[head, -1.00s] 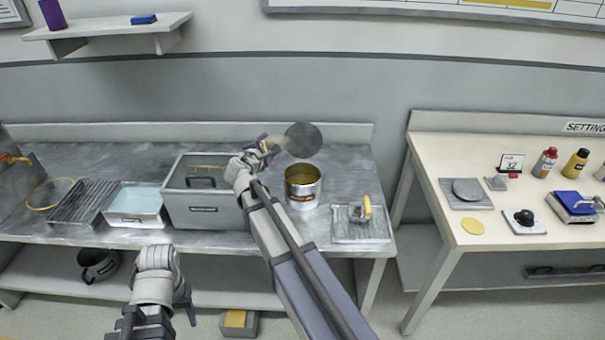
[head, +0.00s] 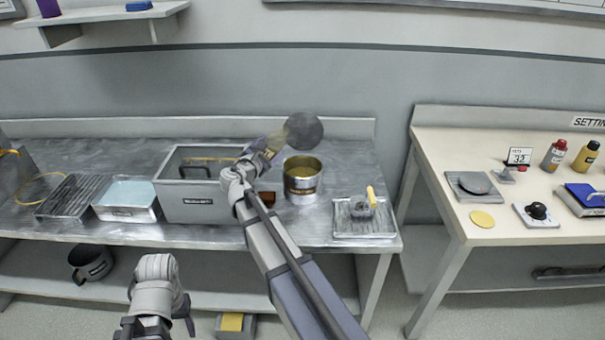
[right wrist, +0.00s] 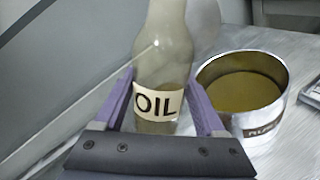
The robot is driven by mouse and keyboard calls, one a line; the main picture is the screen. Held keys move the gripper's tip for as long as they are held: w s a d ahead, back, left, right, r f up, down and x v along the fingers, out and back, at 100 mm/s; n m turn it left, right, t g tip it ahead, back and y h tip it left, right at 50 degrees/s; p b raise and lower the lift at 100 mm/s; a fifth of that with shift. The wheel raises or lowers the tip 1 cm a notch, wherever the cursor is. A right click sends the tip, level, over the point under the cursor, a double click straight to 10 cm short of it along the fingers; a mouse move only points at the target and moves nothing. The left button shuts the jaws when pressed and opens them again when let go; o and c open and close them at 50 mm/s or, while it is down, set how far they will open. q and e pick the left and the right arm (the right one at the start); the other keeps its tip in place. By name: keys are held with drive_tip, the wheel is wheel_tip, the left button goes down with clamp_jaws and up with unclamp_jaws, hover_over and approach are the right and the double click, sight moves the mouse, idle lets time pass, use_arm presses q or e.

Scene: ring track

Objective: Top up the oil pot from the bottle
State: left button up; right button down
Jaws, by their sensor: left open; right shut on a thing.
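My right gripper (head: 258,154) is shut on the clear glass oil bottle (head: 272,142), left of and behind the oil pot. In the right wrist view the bottle (right wrist: 160,62) stands between the purple fingers, its white OIL label facing the camera and some liquid low inside. In the head view it leans to the right; its top is hard to make out. The oil pot (head: 302,188), a silver can with a label band, stands uncovered on the steel bench with golden oil inside. The bottle is beside it, not over it. My left gripper (head: 184,308) is open and empty, low before the bench.
A grey bin (head: 190,208) stands left of the pot, then a shallow tray (head: 128,213) and a ribbed rack (head: 70,197). A dark disc (head: 303,132) is behind the pot. A steel tray with a yellow-handled tool (head: 365,228) is at right. A cream table (head: 445,165) stands further right.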

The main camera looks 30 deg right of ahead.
drive_tip(key=r+n, duration=0.1)
drive_tip(key=r+n+h, duration=0.1)
drive_tip(key=a+r, duration=0.1)
drive_tip(key=shift+w+r+n, duration=0.3)
drive_tip(key=shift+r+n, duration=0.05)
drive_tip(key=shift+n, duration=0.05)
drive_tip(key=n, duration=0.1)
drive_tip(key=r+n+h, duration=0.1)
drive_tip(key=r+n+t, duration=0.1)
drive_tip(key=shift+w+a, duration=0.15)
drive_tip(key=shift+a, duration=0.1)
